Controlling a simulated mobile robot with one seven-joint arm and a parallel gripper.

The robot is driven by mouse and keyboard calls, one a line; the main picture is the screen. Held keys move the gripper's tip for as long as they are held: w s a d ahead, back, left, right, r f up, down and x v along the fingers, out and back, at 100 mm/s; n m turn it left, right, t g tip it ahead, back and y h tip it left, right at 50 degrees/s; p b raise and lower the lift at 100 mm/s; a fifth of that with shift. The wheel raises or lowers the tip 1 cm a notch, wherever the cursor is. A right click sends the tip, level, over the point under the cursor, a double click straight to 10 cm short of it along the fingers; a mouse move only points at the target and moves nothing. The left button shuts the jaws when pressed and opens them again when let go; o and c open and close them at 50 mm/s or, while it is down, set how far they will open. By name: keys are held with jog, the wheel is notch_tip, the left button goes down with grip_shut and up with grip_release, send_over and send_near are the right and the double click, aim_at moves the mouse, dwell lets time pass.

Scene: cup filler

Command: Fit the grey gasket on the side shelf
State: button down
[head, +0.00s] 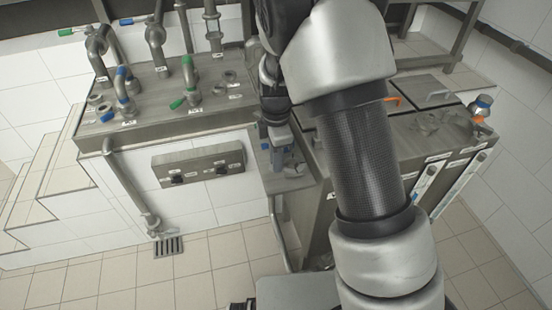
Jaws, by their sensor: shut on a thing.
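My gripper (284,155) points down over a small low shelf (276,185) between the two steel counters. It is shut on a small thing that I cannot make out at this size. Small blue-grey parts show around the fingertips, and I cannot tell whether they touch the gripper or lie on the shelf. I cannot pick out the grey gasket for certain. My arm crosses the middle of the view and hides part of the right counter.
The left counter (150,125) carries taps with blue and green handles (191,92). A control box (198,165) sits on the white tiled front below it. Tiled floor lies open at lower left.

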jog(key=shift+f+b, duration=0.4)
jog(key=shift+f, duration=0.2)
jog(key=c, duration=1.6)
grip_release()
jog(key=shift+r+p, duration=3.15)
jog(key=shift+r, duration=8.1)
